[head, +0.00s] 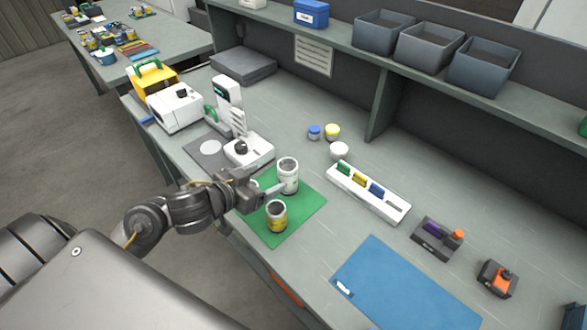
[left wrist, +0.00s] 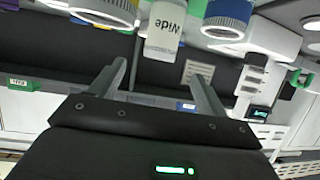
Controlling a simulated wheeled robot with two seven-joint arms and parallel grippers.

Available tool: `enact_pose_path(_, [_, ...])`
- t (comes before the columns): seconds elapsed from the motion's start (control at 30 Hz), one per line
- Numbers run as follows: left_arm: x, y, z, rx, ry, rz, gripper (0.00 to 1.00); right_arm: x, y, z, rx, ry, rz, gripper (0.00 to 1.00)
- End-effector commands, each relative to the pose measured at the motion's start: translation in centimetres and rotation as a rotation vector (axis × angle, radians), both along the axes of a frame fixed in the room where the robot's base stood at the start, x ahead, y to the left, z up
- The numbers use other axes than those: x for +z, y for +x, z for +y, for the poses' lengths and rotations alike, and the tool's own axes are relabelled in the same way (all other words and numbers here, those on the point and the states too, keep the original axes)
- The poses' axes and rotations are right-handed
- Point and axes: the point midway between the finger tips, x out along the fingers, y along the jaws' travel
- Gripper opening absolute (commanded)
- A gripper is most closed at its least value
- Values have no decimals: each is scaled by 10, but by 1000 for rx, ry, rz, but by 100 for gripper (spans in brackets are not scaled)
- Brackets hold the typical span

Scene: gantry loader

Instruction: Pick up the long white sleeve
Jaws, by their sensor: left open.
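The long white sleeve (head: 288,178) stands upright on the green mat (head: 311,205), its open top dark. My left gripper (head: 268,187) is open just left of it, its fingers reaching toward its side. I cannot tell in the head view whether they touch or straddle it. The left wrist view looks upside down. There a white cylinder marked "Wide" (left wrist: 163,38), apparently this sleeve, shows beyond and between the open fingers; its far part is cut off. A shorter yellow-banded sleeve (head: 277,216) stands on the mat near the gripper. My right gripper is not in view.
A white device (head: 248,152) stands close behind the mat. Small jars (head: 333,131) and a white rack (head: 368,192) with coloured blocks lie to the right. A blue mat (head: 400,288) is at the front right. Shelf bins (head: 430,46) stand behind.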

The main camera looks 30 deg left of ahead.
Motion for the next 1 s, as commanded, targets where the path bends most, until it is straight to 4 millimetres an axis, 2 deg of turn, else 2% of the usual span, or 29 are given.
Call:
enact_pose_path(0.1, [-5,4,2,8,-1,-1,76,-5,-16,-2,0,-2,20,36])
enact_pose_path(0.27, [-15,24,-1,12,-2,-2,76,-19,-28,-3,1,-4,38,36])
enact_pose_path(0.43, [-21,43,-6,13,-2,1,76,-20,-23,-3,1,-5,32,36])
enact_pose_path(0.63, [-23,48,-9,10,0,2,76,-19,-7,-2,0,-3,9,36])
enact_pose_path(0.77, [-27,58,-13,10,-3,2,76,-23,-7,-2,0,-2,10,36])
enact_pose_path(1.0, [-40,89,-21,10,-3,2,76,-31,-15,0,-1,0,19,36])
